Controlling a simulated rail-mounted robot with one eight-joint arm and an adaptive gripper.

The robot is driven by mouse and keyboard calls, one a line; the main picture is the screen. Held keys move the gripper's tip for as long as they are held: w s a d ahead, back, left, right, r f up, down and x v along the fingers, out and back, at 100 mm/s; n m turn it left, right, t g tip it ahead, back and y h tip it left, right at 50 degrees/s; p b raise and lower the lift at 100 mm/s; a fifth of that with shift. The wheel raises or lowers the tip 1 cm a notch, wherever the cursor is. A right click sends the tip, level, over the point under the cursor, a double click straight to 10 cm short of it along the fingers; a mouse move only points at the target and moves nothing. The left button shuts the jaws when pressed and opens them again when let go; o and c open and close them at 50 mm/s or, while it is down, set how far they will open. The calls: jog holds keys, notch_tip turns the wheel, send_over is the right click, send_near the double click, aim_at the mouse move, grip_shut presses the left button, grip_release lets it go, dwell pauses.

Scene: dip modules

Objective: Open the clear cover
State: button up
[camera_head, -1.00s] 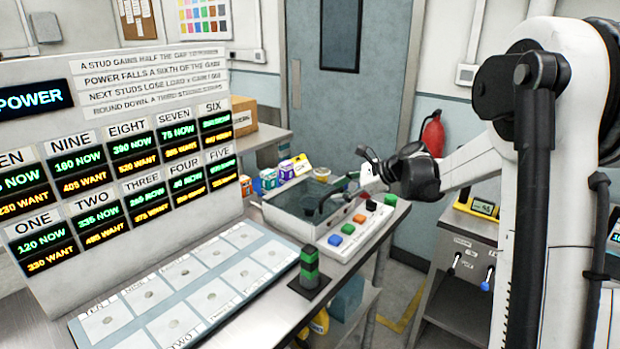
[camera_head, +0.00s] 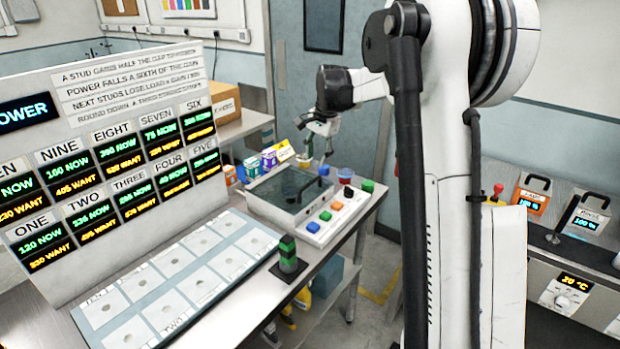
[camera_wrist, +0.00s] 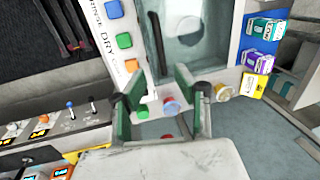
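The clear cover (camera_head: 290,187) lies closed, with a dark tint, over a pale box on the bench. A dark bar that looks like its handle (camera_head: 311,189) runs along its right side. In the wrist view the cover (camera_wrist: 200,20) is at the top, with the dark handle (camera_wrist: 157,40) at its left edge. My gripper (camera_head: 318,155) hangs at the far end of the box, above the small cups. In the wrist view its two green-padded fingers (camera_wrist: 158,84) stand apart with nothing between them, in line with the handle's near end; contact is not visible.
A strip of coloured buttons (camera_head: 323,228) runs beside the box. Small cups (camera_head: 344,172) sit at the far end.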

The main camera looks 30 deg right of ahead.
aim_at(312, 182)
jog(key=f, duration=0.3)
jog(key=w+f, duration=0.1)
jog(key=f, duration=0.2)
jog(key=f+p, duration=0.1)
jog(key=f, duration=0.2)
jog(key=shift+w+a+f, duration=0.1)
jog(key=shift+w+a, duration=0.25)
jog(key=shift+a, duration=0.05)
grip_shut()
